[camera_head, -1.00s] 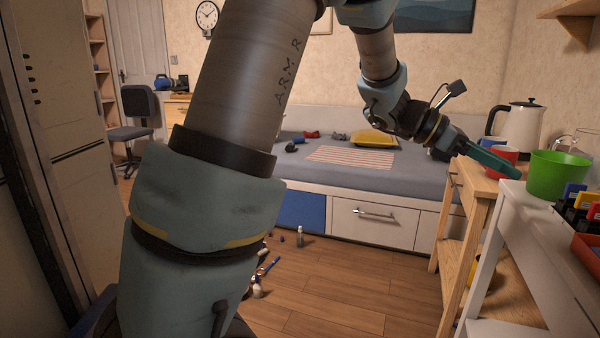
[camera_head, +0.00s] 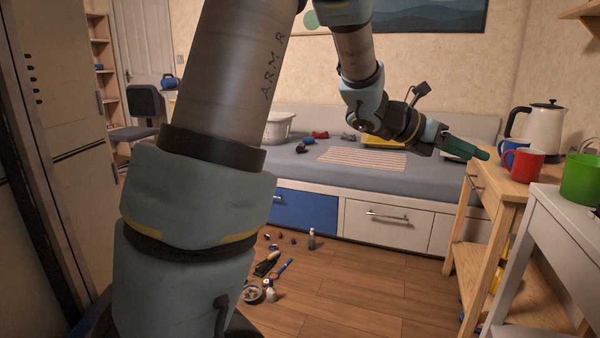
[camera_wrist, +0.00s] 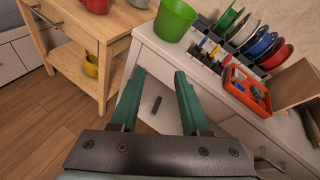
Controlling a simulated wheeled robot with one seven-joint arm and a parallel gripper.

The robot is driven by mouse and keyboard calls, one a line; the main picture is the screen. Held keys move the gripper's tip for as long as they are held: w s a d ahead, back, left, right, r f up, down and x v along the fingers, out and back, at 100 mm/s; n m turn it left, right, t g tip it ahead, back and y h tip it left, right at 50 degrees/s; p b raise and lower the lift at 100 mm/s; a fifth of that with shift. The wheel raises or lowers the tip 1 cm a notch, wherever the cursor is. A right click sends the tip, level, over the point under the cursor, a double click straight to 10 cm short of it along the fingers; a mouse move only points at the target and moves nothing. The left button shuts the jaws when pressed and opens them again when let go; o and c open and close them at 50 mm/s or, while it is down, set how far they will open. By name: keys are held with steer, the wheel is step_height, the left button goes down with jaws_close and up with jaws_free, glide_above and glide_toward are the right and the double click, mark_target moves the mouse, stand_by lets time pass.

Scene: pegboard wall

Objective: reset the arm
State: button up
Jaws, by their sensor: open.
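My gripper (camera_head: 478,150) is at the end of my raised arm in the head view, left of the wooden side table. In the wrist view my gripper (camera_wrist: 159,85) shows two green fingers spread apart with nothing between them. Beyond the fingertips are the white cabinet (camera_wrist: 168,52) and its front face. The fingers appear apart from the furniture.
A red mug (camera_head: 524,165), a blue mug (camera_head: 512,146) and a white kettle (camera_head: 542,128) stand on the wooden table (camera_head: 487,185). A green pot (camera_head: 580,180) stands on the white cabinet. Small items litter the floor (camera_head: 350,290).

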steer(key=w+a+f+n+t+y, duration=0.35)
steer(key=w+a+n+t, duration=0.2)
steer(key=a+n, duration=0.6)
steer(key=w+a+f+n+t+y, duration=0.35)
steer(key=w+a+n, duration=0.35)
steer(key=a+n, duration=0.45)
steer(key=s+a+f+n+g+y, duration=0.1)
steer(key=s+a+f+n+y, duration=0.2)
steer(key=a+n, duration=0.35)
steer(key=s+a+f+n+g+y, duration=0.1)
steer(key=s+a+f+n+y, duration=0.2)
steer(key=a+n, duration=0.35)
steer(key=s+a+f+n+g, duration=0.2)
steer(key=s+n+g, duration=0.1)
steer(key=s+n, duration=0.35)
steer(key=s+a+f+n+g, duration=0.2)
steer(key=s+f+n, duration=0.1)
steer(key=s+n, duration=0.35)
step_height(320, 180, up, 24)
steer(key=p, duration=2.3)
steer(key=shift+w+y, duration=0.25)
steer(key=shift+y, duration=0.05)
